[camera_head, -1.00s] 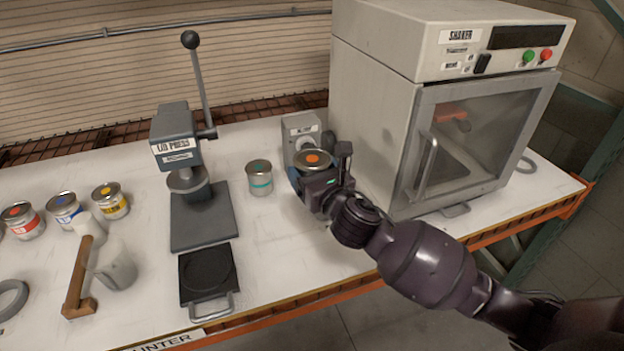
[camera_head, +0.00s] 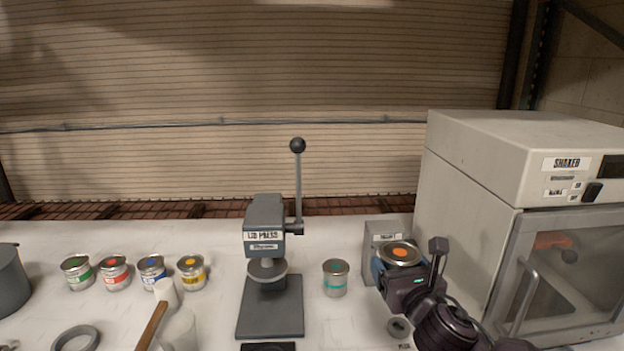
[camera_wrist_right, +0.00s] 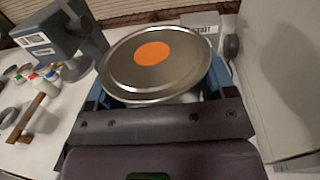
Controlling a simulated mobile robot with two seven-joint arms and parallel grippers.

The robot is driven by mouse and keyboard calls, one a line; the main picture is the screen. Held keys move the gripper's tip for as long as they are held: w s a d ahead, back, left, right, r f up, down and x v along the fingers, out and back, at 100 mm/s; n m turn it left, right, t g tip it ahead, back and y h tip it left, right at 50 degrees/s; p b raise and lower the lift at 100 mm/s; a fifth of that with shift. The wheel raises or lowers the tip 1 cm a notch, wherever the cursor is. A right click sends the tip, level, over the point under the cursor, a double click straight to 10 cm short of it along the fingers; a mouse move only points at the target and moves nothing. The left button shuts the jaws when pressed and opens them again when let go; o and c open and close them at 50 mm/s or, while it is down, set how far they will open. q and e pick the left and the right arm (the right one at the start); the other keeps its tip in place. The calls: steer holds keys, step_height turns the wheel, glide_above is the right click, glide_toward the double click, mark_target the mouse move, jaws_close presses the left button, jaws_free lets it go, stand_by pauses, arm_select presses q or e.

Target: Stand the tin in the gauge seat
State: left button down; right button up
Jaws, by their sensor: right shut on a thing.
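A metal tin with an orange dot on its lid (camera_head: 399,253) is held upright in my right gripper (camera_head: 408,274), in front of a grey labelled box (camera_head: 372,253). In the right wrist view the tin's lid (camera_wrist_right: 157,62) fills the space between the blue fingers, and the gripper is shut on the tin. The lower part of the tin is hidden by the gripper. I cannot tell for sure which part is the gauge seat. My left gripper is not in view.
A teal-banded tin (camera_head: 335,279) stands left of my gripper, beside the lid press (camera_head: 264,217). The shaker cabinet (camera_head: 468,190) is close on the right.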

steer(key=shift+s+r, duration=0.1)
steer(key=shift+s, duration=0.25)
steer(key=s+d+f+m+h+b, duration=0.1)
steer(key=s+d+f+h+b, duration=0.1)
steer(key=s+f, duration=0.8)
steer(key=shift+d+f+m+h+b, duration=0.35)
steer(key=shift+d+f, duration=0.2)
steer(key=shift+f, duration=0.35)
steer(key=shift+a, duration=0.15)
